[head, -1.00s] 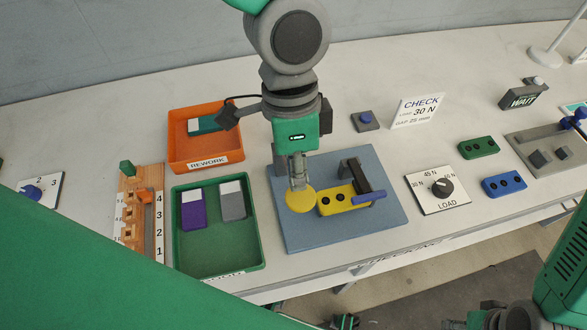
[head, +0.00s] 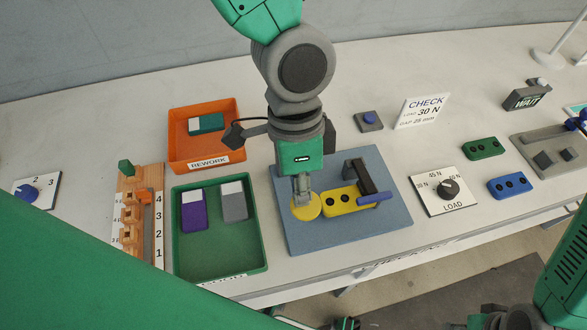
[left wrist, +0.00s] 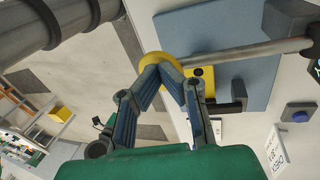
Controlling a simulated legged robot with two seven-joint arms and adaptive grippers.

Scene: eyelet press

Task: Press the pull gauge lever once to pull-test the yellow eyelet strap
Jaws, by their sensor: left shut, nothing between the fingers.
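The pull gauge stands on a blue-grey mat (head: 345,235). Its lever has a round yellow pad (head: 306,209), and a grey bar (left wrist: 245,53) runs from the pad in the left wrist view. The yellow eyelet strap (head: 335,203) lies beside the pad, its far end at the dark post (head: 364,176). My left gripper (head: 304,201) is shut and empty, fingertips down at the pad and seemingly touching it. In the left wrist view, the closed fingertips (left wrist: 160,62) overlap the pad (left wrist: 148,75). My right gripper (head: 490,318) shows only partly at the bottom edge; its fingers are unclear.
A green tray (head: 218,263) with purple and grey pieces and an orange REWORK tray (head: 172,153) are left of the mat. The LOAD dial (head: 440,205), blue strap (head: 510,185) and green strap (head: 483,148) are right. The CHECK sign (head: 422,112) stands behind.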

